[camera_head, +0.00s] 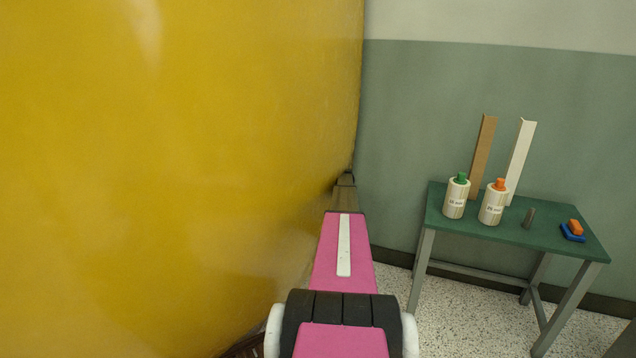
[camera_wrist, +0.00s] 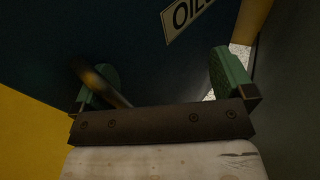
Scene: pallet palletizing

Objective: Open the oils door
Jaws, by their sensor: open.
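In the wrist view a dark blue door face (camera_wrist: 110,30) carries a white sign (camera_wrist: 188,17), cut off at the top, reading "OIL". My gripper (camera_wrist: 163,78) is open in front of this face, its green finger pads wide apart. A blurred, shiny metal bar (camera_wrist: 115,95), apparently the door handle, lies slanted beside the left finger, on the inner side; I cannot tell whether they touch. In the head view my gripper (camera_head: 345,180) is at the right edge of a large yellow panel (camera_head: 180,170), which hides the door face and handle.
A green-topped table (camera_head: 545,235) stands at the right against the wall. It bears a green-capped bottle (camera_head: 455,199), an orange-capped bottle (camera_head: 492,206) and small items. Speckled floor shows between the table and my arm. The yellow panel closes off the left side.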

